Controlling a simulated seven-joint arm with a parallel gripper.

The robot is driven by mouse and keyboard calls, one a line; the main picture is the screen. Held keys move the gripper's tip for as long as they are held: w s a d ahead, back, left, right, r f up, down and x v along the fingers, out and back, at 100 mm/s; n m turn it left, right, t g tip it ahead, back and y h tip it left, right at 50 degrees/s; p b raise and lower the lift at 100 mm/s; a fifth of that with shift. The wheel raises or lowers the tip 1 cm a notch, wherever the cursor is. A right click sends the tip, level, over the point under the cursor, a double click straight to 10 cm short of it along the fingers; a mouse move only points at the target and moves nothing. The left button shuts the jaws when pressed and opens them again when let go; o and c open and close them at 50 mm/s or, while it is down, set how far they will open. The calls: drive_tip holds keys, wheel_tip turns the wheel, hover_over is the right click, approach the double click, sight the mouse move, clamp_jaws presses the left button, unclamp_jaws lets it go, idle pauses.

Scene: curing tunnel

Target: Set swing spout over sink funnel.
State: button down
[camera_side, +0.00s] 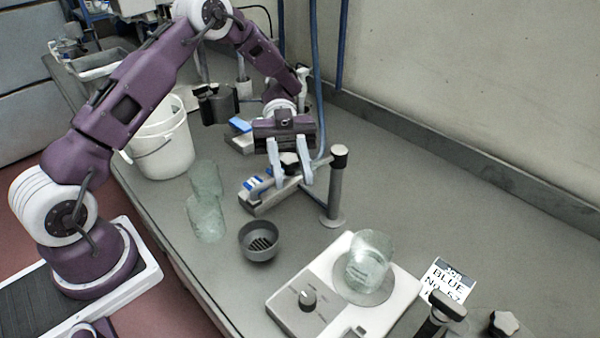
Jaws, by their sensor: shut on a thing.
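The swing spout (321,162) is a thin horizontal arm reaching left from near the top of a grey upright post (335,190) with a dark cap. My gripper (291,171) points down at the spout's left end, its two pale fingers closed around that end. The fingers partly hide the spout's tip. The sink funnel (258,250) is a round grey cup with a dark slotted grate, set on the bench nearer the camera and left of the gripper. In the picture the spout end is above and right of the funnel, not over it.
A grey bar with blue parts (262,203) lies just below my gripper. Clear glass beakers (206,217) stand left of the funnel. A white hotplate (325,290) with a glass vessel (369,260) stands right. A white bucket (163,150) is at the bench edge.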

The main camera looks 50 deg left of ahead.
drive_tip(key=shift+a, duration=0.15)
idle(0.4)
drive_tip(key=c, duration=1.1)
unclamp_jaws()
drive_tip(key=v, duration=0.7)
drive_tip(key=shift+w+r, duration=0.1)
